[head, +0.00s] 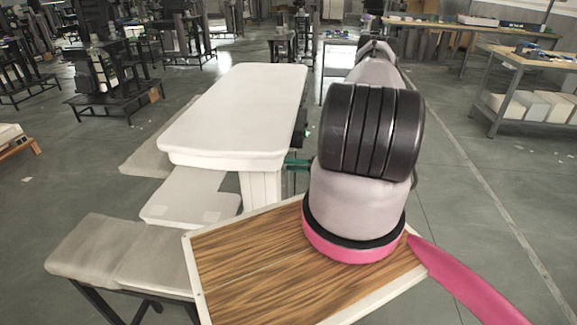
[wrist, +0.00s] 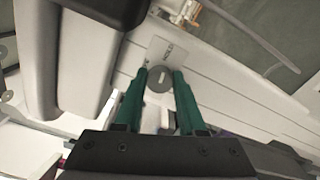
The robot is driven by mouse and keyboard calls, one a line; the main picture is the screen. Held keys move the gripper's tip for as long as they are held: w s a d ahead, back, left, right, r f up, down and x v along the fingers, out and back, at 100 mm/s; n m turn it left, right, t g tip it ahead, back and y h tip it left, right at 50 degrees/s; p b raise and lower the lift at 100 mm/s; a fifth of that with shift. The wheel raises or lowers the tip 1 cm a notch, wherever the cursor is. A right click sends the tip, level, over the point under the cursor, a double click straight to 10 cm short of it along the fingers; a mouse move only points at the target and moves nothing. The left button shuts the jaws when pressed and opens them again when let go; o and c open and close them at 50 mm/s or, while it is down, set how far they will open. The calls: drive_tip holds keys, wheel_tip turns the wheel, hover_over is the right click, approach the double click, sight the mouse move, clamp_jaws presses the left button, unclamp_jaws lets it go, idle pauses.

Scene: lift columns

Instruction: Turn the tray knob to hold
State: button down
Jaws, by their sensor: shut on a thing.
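The tray knob (wrist: 158,80) is a small round grey dial with a pale pointer mark, on a white panel of the lift column unit. It sits between the green fingertips of my gripper (wrist: 160,74), which are shut on it. A light label plate (wrist: 167,50) lies just beyond the knob; its small print is too blurred to read. In the head view a green finger of my gripper (head: 296,163) shows beside the white column (head: 260,188), under the white top (head: 240,105). The knob is hidden there, and my arm covers much of the right side.
Grey padded benches (head: 110,250) stand at the left of the column. A wood-grain board (head: 260,265) with a pale rim lies in the foreground. Workbenches (head: 525,65) stand at the back right. The floor on the right is open.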

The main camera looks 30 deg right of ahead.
drive_tip(key=shift+d, duration=0.1)
drive_tip(key=c, duration=0.5)
unclamp_jaws()
drive_tip(key=v, duration=1)
drive_tip(key=shift+s+d, duration=0.3)
